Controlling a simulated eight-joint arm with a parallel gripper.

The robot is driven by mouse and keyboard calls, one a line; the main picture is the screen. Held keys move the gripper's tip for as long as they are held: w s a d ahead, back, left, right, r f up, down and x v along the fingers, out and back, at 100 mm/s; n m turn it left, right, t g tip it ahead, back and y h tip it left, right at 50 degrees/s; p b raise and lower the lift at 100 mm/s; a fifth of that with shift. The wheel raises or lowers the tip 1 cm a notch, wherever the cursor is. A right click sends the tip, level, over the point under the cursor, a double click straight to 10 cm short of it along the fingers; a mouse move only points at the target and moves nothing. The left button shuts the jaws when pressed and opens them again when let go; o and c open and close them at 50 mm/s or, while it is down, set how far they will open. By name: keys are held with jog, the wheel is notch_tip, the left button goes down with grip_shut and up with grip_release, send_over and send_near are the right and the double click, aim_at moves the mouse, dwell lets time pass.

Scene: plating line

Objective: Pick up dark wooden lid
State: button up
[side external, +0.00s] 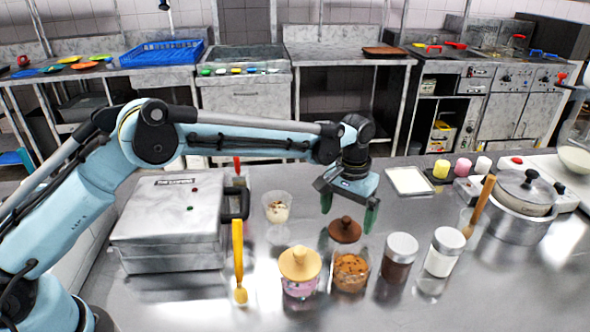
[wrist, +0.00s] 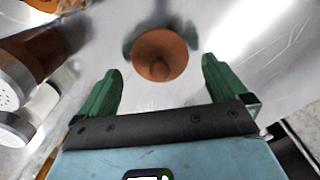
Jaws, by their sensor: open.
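The dark wooden lid (side external: 345,230) is a round brown disc with a knob on top. It lies on the steel counter behind the glass jar of cookies (side external: 350,272). In the wrist view the lid (wrist: 160,56) is ahead of my fingertips, roughly centred between them. My gripper (side external: 349,211) points down above the lid, with its green fingers apart and nothing between them. In the wrist view my gripper (wrist: 161,75) is also open and empty.
A jar with a light wooden lid (side external: 299,265) stands left of the cookie jar. Two jars with pale caps, one dark (side external: 399,255) and one white (side external: 443,252), stand right. A glass cup (side external: 277,207) is left of my gripper. A white tray (side external: 409,181) lies behind right.

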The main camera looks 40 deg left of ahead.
jog(key=shift+f, duration=1.15)
jog(key=c, duration=1)
jog(key=shift+r, duration=0.1)
notch_tip(320, 180, up, 4)
jog(key=shift+r, duration=0.1)
jog(key=s+d+r, duration=0.7)
jog(key=s+r, duration=0.2)
jog(key=s, duration=0.2)
jog(key=shift+d+f, duration=0.2)
jog(key=shift+f, duration=3.2)
